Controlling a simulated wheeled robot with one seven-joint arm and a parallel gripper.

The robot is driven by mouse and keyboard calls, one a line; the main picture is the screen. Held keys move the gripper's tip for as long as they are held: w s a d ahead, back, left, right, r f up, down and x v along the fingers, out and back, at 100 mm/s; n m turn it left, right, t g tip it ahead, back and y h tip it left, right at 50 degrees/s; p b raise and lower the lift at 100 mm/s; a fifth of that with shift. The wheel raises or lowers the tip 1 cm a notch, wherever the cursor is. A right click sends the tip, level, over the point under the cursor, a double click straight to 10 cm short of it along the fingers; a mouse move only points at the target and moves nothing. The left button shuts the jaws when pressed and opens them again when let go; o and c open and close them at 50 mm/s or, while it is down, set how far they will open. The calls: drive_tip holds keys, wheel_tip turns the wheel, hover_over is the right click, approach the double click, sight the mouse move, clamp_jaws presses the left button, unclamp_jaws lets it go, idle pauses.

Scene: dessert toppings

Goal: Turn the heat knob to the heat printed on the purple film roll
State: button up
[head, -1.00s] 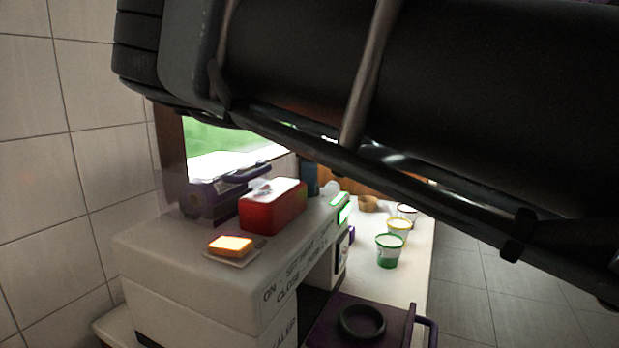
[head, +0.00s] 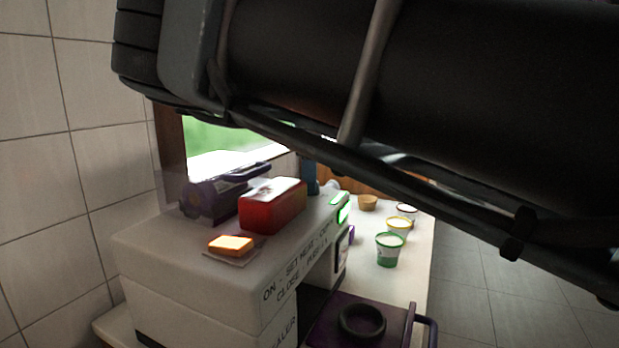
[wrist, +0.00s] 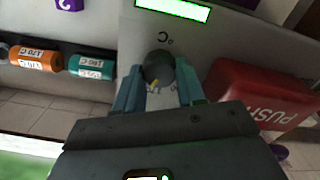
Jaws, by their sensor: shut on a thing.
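The dark round heat knob (wrist: 158,66) sits on the grey panel in the wrist view, with an inverted "C°" printed above it. My gripper (wrist: 157,82) has its teal fingers closed on either side of the knob. A small yellow mark shows between the fingers. A lit green display (wrist: 172,9) lies above the knob, its reading not legible; it also shows in the head view (head: 342,206). A purple piece with a white mark (wrist: 70,5) is cut off at the top of the wrist view. I cannot tell whether it is the purple film roll, and no heat is legible on it.
The red PUSH block (wrist: 265,95) is close right of my gripper. Orange (wrist: 38,60) and teal (wrist: 90,67) labelled rolls lie left. In the head view, the white sealer (head: 175,250) carries an orange-lit switch (head: 231,244); cups (head: 390,249) stand beyond it.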

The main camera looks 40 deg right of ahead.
drive_tip(key=shift+n, duration=0.3)
drive_tip(key=n, duration=0.2)
drive_tip(key=shift+n, duration=0.4)
drive_tip(key=n, duration=0.3)
drive_tip(key=shift+n+p, duration=0.3)
drive_tip(key=n, duration=0.6)
drive_tip(key=o, duration=1)
drive_tip(key=shift+s, duration=0.1)
drive_tip(key=shift+o, duration=0.2)
drive_tip(key=shift+r, duration=0.15)
